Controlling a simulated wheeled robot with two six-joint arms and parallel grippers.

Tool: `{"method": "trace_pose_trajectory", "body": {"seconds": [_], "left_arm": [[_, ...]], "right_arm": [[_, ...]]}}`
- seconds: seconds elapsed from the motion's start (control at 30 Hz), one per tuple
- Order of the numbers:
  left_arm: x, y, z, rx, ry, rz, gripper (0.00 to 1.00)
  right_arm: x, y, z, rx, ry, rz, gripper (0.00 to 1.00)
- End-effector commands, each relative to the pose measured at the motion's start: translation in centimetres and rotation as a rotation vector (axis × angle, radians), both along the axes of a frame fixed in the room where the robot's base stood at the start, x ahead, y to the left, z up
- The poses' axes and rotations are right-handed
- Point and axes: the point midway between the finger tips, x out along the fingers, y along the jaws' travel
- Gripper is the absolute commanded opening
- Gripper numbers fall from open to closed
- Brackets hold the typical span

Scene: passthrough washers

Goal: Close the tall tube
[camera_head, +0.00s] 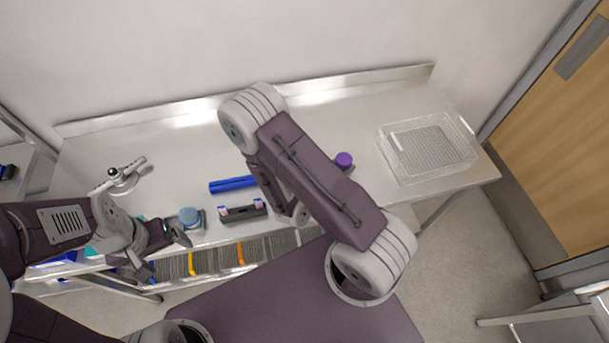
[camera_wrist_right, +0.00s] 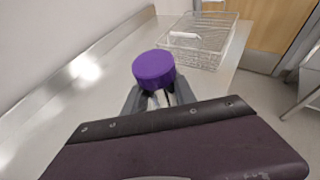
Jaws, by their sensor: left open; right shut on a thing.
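A purple round cap (camera_head: 343,160) shows just past my right arm in the head view. In the right wrist view the cap (camera_wrist_right: 153,68) is at the top of my right gripper (camera_wrist_right: 158,98), which is shut on it or on a body just below it; I cannot tell which. A blue-topped round piece (camera_head: 189,216) stands in a dark holder near the counter's front edge. My left gripper (camera_head: 180,233) is open just in front of it and looks empty. I cannot tell which piece is the tall tube.
A dark blue bar-like piece (camera_head: 232,184) and a dark rack (camera_head: 243,211) lie mid-counter. A clear wire basket (camera_head: 428,146) stands at the right end. A metal fixture (camera_head: 122,177) is at the left. The counter's back strip (camera_head: 160,140) is clear.

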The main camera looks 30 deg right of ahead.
Motion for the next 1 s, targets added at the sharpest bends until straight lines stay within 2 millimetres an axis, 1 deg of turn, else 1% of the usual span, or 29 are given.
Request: {"method": "trace_pose_trajectory", "body": {"seconds": [0.03, 0.1, 0.4, 0.47, 0.57, 0.6, 0.7, 0.8, 0.9, 0.97, 1.0], "left_arm": [[0.0, 0.0, 0.8, 0.000, 0.000, 0.000, 0.90], [0.0, 0.0, 1.1, 0.000, 0.000, 0.000, 0.90], [0.0, 0.0, 1.0, 0.000, 0.000, 0.000, 0.90], [0.0, 0.0, 0.6, 0.000, 0.000, 0.000, 0.90], [0.0, 0.0, -1.6, 0.000, 0.000, 0.000, 0.90], [0.0, 0.0, -2.9, 0.000, 0.000, 0.000, 0.90], [-0.1, 0.0, -5.7, 0.000, 0.001, 0.000, 0.90], [-0.1, 0.0, -8.0, 0.000, 0.001, 0.000, 0.90], [-0.1, 0.0, -10.1, 0.000, 0.000, 0.000, 0.90], [-0.1, 0.0, -11.4, 0.000, 0.000, 0.000, 0.90], [-0.1, 0.0, -10.0, 0.000, 0.002, 0.000, 0.90]], "right_arm": [[-0.4, -0.5, 0.7, -0.001, 0.000, -0.017, 0.00], [-0.6, -1.0, 0.9, -0.002, -0.001, -0.032, 0.00], [-0.7, -1.2, 0.8, -0.002, -0.002, -0.040, 0.00], [-0.6, -1.1, 0.7, -0.002, -0.003, -0.041, 0.00], [-0.1, -0.8, -0.3, -0.003, -0.010, -0.040, 0.00], [0.2, -0.5, -0.8, -0.004, -0.012, -0.038, 0.00], [0.8, 0.1, -1.5, -0.003, -0.013, -0.039, 0.00], [1.2, 0.7, -2.0, 0.003, -0.010, -0.038, 0.00], [2.4, 1.7, -2.8, 0.001, -0.011, -0.036, 0.00], [2.8, 2.3, -3.3, 0.002, -0.009, -0.037, 0.00], [3.4, 2.8, -2.5, 0.000, -0.002, -0.035, 0.00]]}}
